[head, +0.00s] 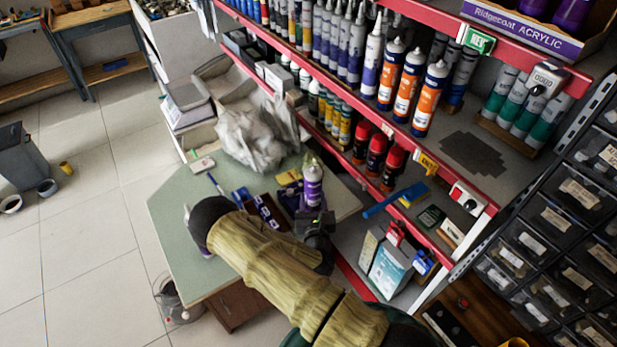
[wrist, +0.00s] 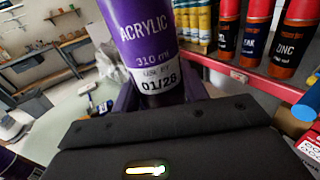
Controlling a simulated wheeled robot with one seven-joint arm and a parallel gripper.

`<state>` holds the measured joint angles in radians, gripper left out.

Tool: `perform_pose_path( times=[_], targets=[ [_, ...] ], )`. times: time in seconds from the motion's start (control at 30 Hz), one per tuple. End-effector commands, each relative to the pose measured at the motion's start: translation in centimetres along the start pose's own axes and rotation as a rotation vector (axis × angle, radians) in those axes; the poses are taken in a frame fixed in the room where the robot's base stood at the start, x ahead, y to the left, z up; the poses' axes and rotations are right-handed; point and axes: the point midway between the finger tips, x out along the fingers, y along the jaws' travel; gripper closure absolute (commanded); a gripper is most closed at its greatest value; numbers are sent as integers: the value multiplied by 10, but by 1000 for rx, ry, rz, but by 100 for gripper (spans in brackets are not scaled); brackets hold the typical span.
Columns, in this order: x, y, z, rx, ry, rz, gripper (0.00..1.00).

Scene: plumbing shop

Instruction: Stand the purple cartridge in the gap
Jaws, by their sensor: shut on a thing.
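The purple cartridge (head: 313,187), with a pale nozzle on top, stands about upright in my gripper (head: 314,212) above the green worktop. In the wrist view the cartridge (wrist: 145,38) shows "ACRYLIC 310 ml" and a white "01/28" label. My gripper is shut on its lower part; the fingertips are mostly hidden. On the red-edged shelf, a bare gap with a dark patch (head: 472,154) lies between the orange-and-blue cartridges (head: 406,88) and the green-and-grey ones (head: 514,108). The gap is up and to the right of my gripper, well apart from it.
A purple "Ridgecoat ACRYLIC" box (head: 525,35) sits on the shelf above. Red-capped cans (head: 377,155) stand on the lower shelf near my gripper. A crumpled plastic bag (head: 250,137) lies on the worktop (head: 180,210). Black drawers (head: 563,220) stand at the right.

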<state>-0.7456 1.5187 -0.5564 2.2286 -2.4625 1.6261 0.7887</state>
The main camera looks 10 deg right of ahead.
Motion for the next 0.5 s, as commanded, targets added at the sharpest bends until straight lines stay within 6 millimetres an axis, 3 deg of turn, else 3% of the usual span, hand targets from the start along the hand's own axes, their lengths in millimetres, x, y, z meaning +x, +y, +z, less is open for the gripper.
perform_pose_path(
  times=[0.2, 0.5],
  targets=[
    [-33, -15, -40, -6, 3, 83, 95],
    [-56, -27, -62, 0, -3, 120, 95]
  ],
)
